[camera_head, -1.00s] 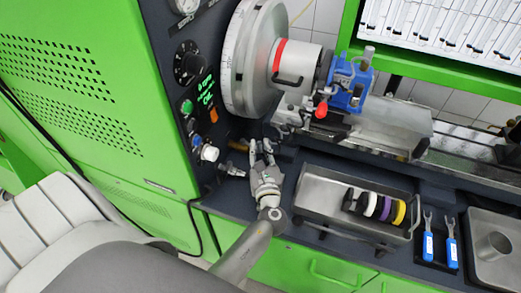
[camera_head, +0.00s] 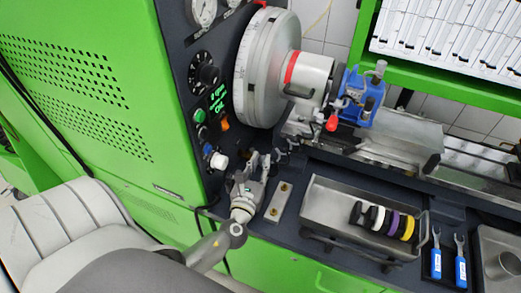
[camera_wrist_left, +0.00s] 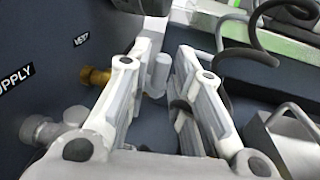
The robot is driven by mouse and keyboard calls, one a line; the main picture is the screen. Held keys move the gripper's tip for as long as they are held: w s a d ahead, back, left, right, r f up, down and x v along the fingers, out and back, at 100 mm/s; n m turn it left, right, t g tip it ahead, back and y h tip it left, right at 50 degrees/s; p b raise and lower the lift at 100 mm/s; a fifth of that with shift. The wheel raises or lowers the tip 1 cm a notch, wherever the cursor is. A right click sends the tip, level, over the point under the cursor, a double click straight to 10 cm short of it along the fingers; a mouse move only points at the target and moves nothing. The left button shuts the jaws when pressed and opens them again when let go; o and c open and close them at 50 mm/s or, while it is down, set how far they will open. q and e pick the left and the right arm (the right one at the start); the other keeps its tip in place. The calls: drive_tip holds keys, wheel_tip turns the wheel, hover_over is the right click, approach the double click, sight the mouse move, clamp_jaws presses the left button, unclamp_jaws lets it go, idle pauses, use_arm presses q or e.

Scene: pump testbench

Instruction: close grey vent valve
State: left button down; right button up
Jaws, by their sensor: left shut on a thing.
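My left gripper (camera_head: 256,160) is beside the dark control panel, below and right of the white knob (camera_head: 218,161). In the left wrist view its two fingers (camera_wrist_left: 166,62) stand either side of a small grey upright piece, which I take to be the grey vent valve's handle (camera_wrist_left: 159,74). The gripper is shut on it. A brass fitting (camera_wrist_left: 96,77) comes out of the panel under the VENT label (camera_wrist_left: 81,40), left of the fingers. The handle's setting is hard to tell, and the gripper hides the valve in the head view. My right gripper is not in view.
A grey fitting (camera_wrist_left: 48,130) is by the SUPPLY label, left of the fingers. A metal plate with two brass pieces (camera_head: 279,201) lies right of the gripper. Further right is a metal tray (camera_head: 330,212) with coloured rings. The large drum (camera_head: 262,70) stands above.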

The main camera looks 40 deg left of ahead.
use_arm(q)
drive_tip(key=c, duration=1.5)
unclamp_jaws()
drive_tip(key=shift+w+r, duration=0.15)
drive_tip(key=shift+o, duration=0.2)
drive_tip(key=v, duration=1.2)
drive_tip(key=shift+c, duration=0.3)
